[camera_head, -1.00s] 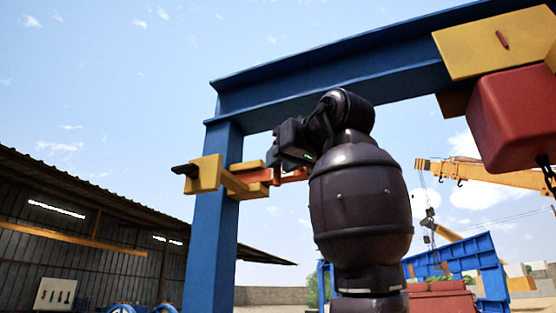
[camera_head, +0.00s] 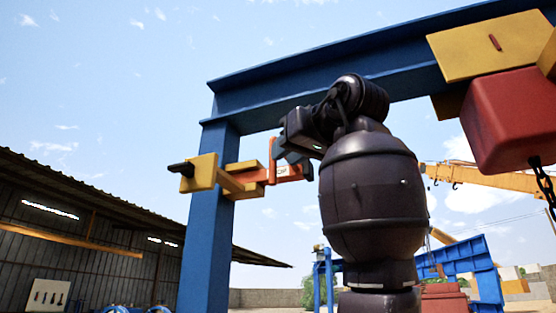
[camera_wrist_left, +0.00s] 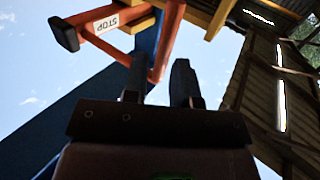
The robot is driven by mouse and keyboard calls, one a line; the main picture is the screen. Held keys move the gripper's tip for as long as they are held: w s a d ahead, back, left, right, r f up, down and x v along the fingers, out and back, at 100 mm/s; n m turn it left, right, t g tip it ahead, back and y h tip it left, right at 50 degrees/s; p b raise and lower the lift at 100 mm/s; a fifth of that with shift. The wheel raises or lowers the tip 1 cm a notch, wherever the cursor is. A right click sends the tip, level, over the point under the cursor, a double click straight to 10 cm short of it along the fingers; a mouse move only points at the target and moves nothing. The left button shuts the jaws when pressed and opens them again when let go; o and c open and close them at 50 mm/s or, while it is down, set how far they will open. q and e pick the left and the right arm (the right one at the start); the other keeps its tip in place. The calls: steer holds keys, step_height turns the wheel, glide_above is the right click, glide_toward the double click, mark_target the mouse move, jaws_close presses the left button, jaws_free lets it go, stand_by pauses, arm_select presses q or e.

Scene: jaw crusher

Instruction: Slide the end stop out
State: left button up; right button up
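The end stop is an orange bar with a white "STOP" label (camera_head: 282,170), set in a yellow bracket (camera_head: 240,187) on the blue column. Its orange handle stands up beside the label. In the left wrist view the end stop (camera_wrist_left: 110,40) is upper left, with a black end block at its far left. My left gripper (camera_head: 290,153) is beside the handle at its right. In the left wrist view its fingers (camera_wrist_left: 160,65) are apart, with an orange handle bar ending near the left finger; I cannot tell whether they touch. My right gripper is out of view.
The blue frame's column (camera_head: 208,230) and top beam (camera_head: 300,72) stand close behind and above my left arm. A red block (camera_head: 505,120) with a chain hangs at the right under a yellow plate (camera_head: 495,45). A corrugated shed (camera_head: 90,225) stands at left.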

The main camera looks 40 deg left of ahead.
arm_select(q)
steer(key=v, duration=0.7)
steer(key=shift+d+b, duration=0.2)
steer(key=shift+b, duration=0.25)
steer(key=shift+s, duration=0.1)
